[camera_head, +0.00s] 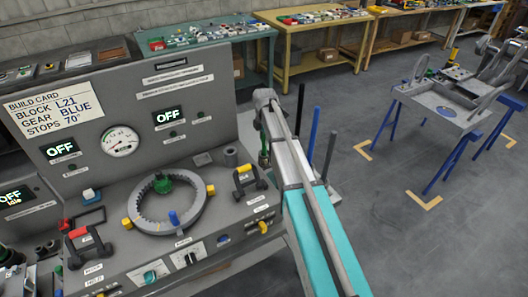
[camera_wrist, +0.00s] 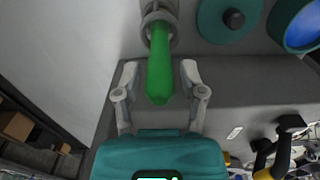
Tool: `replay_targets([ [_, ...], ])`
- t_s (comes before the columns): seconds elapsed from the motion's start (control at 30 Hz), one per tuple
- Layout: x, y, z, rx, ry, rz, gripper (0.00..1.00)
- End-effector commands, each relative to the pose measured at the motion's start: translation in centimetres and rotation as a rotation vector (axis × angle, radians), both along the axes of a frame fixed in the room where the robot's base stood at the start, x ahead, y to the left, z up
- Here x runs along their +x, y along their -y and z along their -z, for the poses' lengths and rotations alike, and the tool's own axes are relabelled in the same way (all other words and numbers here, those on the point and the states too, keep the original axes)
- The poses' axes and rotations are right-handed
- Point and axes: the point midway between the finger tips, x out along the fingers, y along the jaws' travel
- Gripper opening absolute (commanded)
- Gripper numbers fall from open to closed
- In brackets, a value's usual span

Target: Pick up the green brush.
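The green brush (camera_wrist: 160,62) shows in the wrist view as a long green handle. Its far end sits in a grey ring holder (camera_wrist: 159,25) on a grey surface. My gripper (camera_wrist: 160,75) is open, with one finger on each side of the handle. Gaps show between the fingers and the handle. The brush's bristles are not visible. In the head view, a small green piece (camera_head: 264,159) shows beside my arm at the console's right edge; I cannot tell if it is the brush. My gripper is not clearly visible there.
The console (camera_head: 215,215) carries a ring gear (camera_head: 135,208), handles and knobs. Upright rods (camera_head: 313,133) stand close right of my arm. A teal disc (camera_wrist: 228,18) and a blue-centred teal ring (camera_wrist: 300,28) lie right of the brush. A blue-legged stand (camera_head: 440,105) is farther right, with open floor between.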

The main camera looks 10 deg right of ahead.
Motion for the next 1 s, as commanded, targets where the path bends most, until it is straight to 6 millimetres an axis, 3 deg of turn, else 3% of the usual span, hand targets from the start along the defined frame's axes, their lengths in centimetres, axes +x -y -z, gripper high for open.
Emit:
replay_targets([
  [0.03,0.0,0.0,0.0,0.0,0.0,0.0,0.34],
  [0.2,0.0,0.0,0.0,0.0,0.0,0.0,0.02],
  [0.23,0.0,0.0,0.0,0.0,0.0,0.0,0.0],
  [0.67,0.0,0.0,-0.2,0.0,0.0,0.001,0.0],
  [1.0,0.0,0.1,-1.9,0.0,0.0,0.001,0.0],
])
